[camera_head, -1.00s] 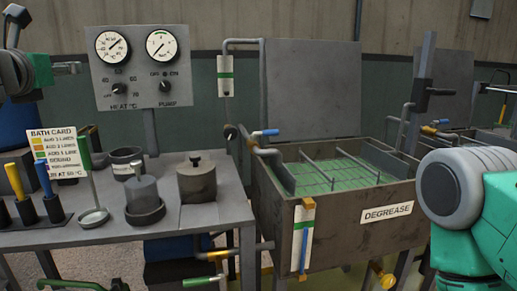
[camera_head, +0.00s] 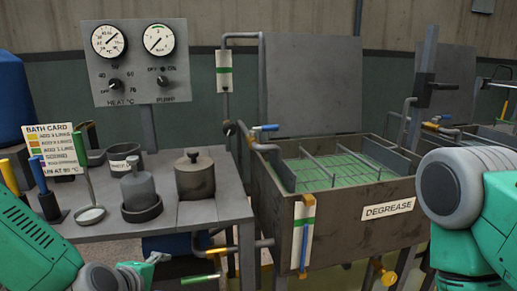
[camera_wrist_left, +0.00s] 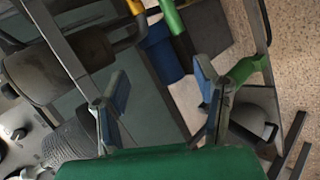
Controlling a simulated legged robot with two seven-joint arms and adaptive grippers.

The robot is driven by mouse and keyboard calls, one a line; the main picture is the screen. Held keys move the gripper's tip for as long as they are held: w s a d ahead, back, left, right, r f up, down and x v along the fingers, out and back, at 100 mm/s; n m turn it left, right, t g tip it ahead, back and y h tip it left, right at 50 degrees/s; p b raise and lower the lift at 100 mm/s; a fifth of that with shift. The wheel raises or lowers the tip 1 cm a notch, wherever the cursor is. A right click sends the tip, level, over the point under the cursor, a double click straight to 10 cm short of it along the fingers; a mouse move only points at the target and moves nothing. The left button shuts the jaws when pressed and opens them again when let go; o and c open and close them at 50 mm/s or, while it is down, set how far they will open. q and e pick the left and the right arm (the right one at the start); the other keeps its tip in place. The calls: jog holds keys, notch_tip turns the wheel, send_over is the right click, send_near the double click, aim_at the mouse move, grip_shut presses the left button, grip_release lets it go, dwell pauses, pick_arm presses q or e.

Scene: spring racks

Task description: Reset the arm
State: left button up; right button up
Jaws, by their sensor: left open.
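My left arm (camera_head: 35,245) comes in at the lower left of the head view, low in front of the bench. Part of my left gripper (camera_head: 150,266) shows at its end, near the bottom edge. In the left wrist view the two fingers of my left gripper (camera_wrist_left: 160,85) stand wide apart with nothing held between them. Dark bench parts and coloured handles lie beyond the fingers. My right arm (camera_head: 475,205) shows at the right edge; its gripper is outside the view.
The bench (camera_head: 205,215) carries a lidded pot (camera_head: 196,178), a bottle in a dish (camera_head: 138,188), a bath card (camera_head: 53,150) and upright coloured-handled tools (camera_head: 43,185). A gauge panel (camera_head: 135,80) stands behind. The degrease tank (camera_head: 340,220) stands right of the bench.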

pick_arm(q)
jog(key=s+f+m+g, duration=0.3)
jog(key=s+f+m, duration=0.3)
jog(key=s+f, duration=0.45)
jog(key=s+a+f+m+g+y, duration=0.1)
jog(key=s+a+f+m+g, duration=0.2)
jog(key=s, duration=0.6)
jog(key=s+a+f+m+g, duration=0.3)
jog(key=s+f+m, duration=0.4)
jog(key=s, duration=0.3)
jog(key=shift+a+f+m+y+b, duration=0.15)
jog(key=shift+a+m+y+b, duration=0.15)
jog(key=shift+a+y+b, duration=0.1)
jog(key=shift+o, duration=0.5)
